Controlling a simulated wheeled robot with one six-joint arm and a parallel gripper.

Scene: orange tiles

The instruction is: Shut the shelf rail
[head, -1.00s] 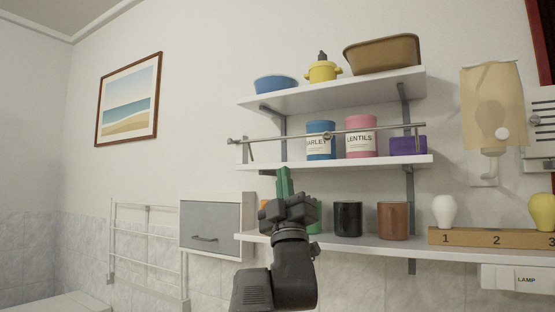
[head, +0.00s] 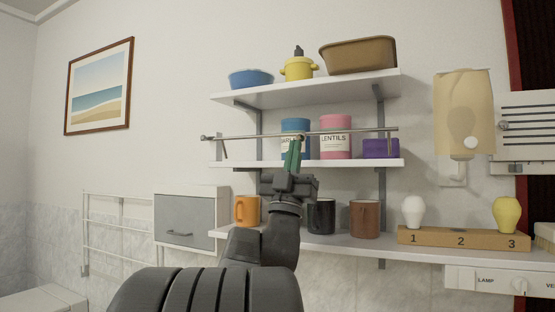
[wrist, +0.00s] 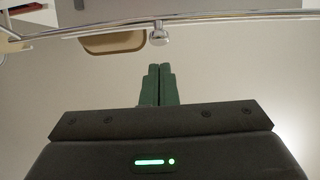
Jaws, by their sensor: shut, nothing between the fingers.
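The shelf rail (head: 250,136) is a thin metal bar running across the front of the middle shelf (head: 360,163), in front of the jars. Its left end sticks out past the shelf, with a short strut (head: 222,148) below it. My gripper (head: 294,152) is shut and empty, its green fingers pointing up in front of the blue jar (head: 290,126), with the tips near the rail's height. In the wrist view the rail (wrist: 230,17) crosses above the shut fingertips (wrist: 160,68), with a visible gap. A round knob (wrist: 158,38) hangs by it.
A pink jar (head: 335,138) and a purple box (head: 380,148) stand behind the rail. Orange (head: 246,210), black (head: 322,217) and brown (head: 364,220) mugs stand on the lower shelf near my arm.

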